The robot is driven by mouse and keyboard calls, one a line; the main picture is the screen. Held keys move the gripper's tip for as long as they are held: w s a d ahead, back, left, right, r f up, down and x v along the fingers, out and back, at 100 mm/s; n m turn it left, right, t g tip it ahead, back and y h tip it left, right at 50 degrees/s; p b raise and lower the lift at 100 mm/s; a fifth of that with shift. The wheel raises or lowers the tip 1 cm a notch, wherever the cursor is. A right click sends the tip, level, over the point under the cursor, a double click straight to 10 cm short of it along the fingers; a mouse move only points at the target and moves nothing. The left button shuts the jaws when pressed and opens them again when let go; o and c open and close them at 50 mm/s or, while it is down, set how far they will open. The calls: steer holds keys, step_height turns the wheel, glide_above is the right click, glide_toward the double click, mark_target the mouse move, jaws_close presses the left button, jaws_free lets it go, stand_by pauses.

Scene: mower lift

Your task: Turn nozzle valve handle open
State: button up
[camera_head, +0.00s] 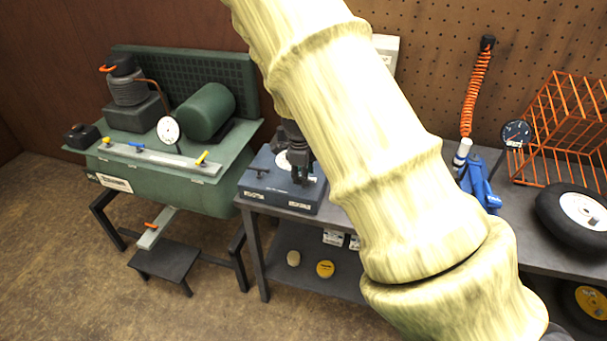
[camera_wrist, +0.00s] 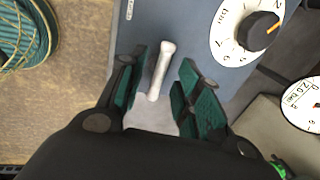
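My gripper (camera_head: 301,176) is over the box, pointing down. In the wrist view, a light grey bar-shaped handle (camera_wrist: 161,70) lies between my gripper's (camera_wrist: 165,82) two green-padded fingers. The fingers are apart, with a visible gap on each side of the handle. I cannot tell from the labels whether it is the nozzle valve handle. Beside it is a bar dial (camera_wrist: 228,45) with a black knob.
A green compressor (camera_head: 208,110) with coloured levers stands left. At right are a blue tool (camera_head: 478,184) below an orange coiled hose (camera_head: 476,92), a small gauge (camera_head: 516,133), an orange cage (camera_head: 570,125) and a wheel (camera_head: 553,215). My arm hides the middle of the bench.

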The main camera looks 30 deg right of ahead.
steer(key=shift+d+f, duration=0.15)
steer(key=shift+f, duration=0.6)
jaws_close()
